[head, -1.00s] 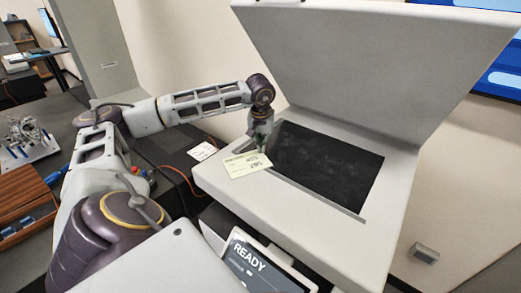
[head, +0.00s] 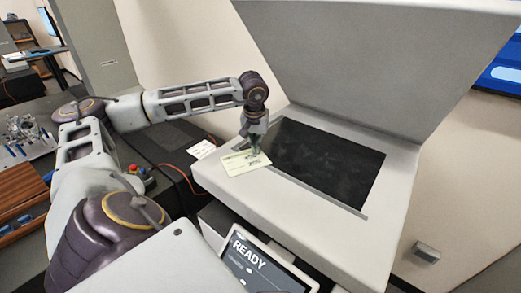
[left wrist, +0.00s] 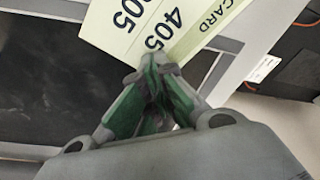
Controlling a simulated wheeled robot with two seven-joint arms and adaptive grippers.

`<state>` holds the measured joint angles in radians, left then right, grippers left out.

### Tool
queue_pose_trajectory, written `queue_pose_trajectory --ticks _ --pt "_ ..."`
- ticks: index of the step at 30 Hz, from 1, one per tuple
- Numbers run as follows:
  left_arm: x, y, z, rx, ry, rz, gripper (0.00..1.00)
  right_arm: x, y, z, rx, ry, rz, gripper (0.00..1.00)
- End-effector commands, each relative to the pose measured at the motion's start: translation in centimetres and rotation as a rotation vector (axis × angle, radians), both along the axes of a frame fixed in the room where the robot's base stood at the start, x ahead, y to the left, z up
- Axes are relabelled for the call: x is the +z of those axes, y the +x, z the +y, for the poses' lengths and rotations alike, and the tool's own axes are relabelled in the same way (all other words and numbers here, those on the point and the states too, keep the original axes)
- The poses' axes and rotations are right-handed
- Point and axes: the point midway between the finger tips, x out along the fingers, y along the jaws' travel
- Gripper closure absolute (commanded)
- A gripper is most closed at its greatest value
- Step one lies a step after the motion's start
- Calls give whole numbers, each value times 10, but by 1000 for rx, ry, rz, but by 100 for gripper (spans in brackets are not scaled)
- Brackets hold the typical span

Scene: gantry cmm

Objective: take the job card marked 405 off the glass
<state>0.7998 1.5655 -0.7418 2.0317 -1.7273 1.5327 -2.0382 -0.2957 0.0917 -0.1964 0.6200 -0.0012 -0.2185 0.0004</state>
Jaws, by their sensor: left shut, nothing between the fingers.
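The job card (head: 236,164) is pale green with "405" printed on it. In the head view it lies mostly on the light rim left of the dark scanner glass (head: 325,165), its right end at the glass edge. In the left wrist view the card (left wrist: 190,22) shows "CARD" and "405" twice. My left gripper (head: 255,153) points down at the card's right end. Its green fingertips (left wrist: 152,76) are shut together with nothing between them, at the card's near edge; whether they press on it I cannot tell. My right gripper is not in view.
The scanner lid (head: 370,60) stands open behind the glass. A screen reading READY (head: 258,262) is at the front.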

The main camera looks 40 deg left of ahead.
Motion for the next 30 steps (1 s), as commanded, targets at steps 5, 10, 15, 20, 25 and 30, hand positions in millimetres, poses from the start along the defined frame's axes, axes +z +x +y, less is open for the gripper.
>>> queue_pose_trajectory --ticks 5,10,15,20,25,30 --pt "-3 -7 -1 0 0 7 100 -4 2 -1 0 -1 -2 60" --pt "-3 -12 -2 -1 1 8 100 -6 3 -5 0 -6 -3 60" --pt "-3 -17 -2 0 0 6 100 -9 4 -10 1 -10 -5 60" --pt "-3 -22 -3 -1 0 7 100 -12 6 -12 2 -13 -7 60" --pt "-3 -27 -3 -1 0 7 100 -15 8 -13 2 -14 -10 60" --pt "-3 -32 -4 -1 -1 8 100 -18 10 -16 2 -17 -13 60"
